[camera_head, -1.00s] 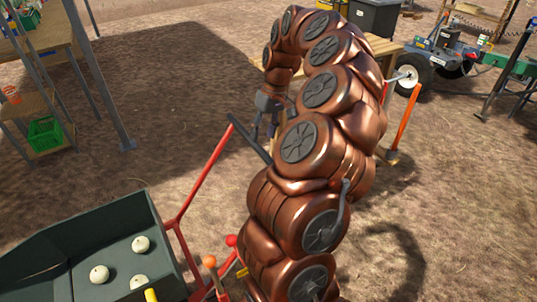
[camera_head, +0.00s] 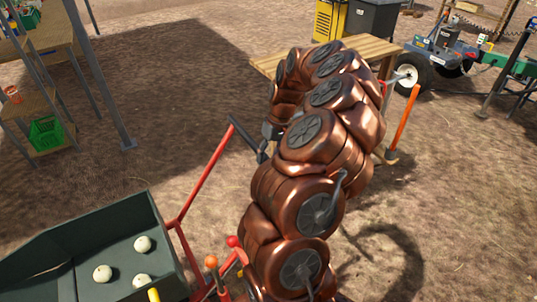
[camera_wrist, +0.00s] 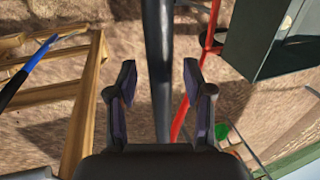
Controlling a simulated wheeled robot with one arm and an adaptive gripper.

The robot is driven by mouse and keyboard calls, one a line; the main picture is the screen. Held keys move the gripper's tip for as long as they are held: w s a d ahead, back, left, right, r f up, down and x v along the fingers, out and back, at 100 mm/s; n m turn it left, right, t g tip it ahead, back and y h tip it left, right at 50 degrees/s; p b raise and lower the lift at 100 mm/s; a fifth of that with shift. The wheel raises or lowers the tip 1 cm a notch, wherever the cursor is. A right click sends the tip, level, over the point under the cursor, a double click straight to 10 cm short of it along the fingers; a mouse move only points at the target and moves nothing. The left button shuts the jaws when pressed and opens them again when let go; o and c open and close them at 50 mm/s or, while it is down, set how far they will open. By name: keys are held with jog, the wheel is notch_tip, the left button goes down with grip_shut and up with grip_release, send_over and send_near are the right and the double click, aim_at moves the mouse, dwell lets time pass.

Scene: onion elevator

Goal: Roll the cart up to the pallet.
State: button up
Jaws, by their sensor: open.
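The cart is a dark green bin (camera_head: 150,230) with a red tube frame (camera_head: 203,173), at the lower left in the head view. Several white onions (camera_head: 142,244) lie in it. A black handle bar (camera_head: 243,132) tops the red frame. My gripper (camera_head: 265,148) is at the handle's near end, partly hidden by my arm. In the wrist view my gripper (camera_wrist: 160,68) is open, and the dark bar (camera_wrist: 158,30) runs between its fingers in the picture. I cannot tell whether they touch it. I cannot identify a pallet for certain.
A wooden slatted table (camera_head: 377,51) stands behind my arm, with black and yellow bins beyond. An orange post (camera_head: 404,122) stands at its right. A wheeled trailer (camera_head: 440,55) is at the upper right. Metal shelving (camera_head: 92,85) stands at the left. Bare ground lies between.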

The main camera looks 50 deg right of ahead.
jog(key=shift+f, duration=0.15)
grip_shut()
dwell(0.4)
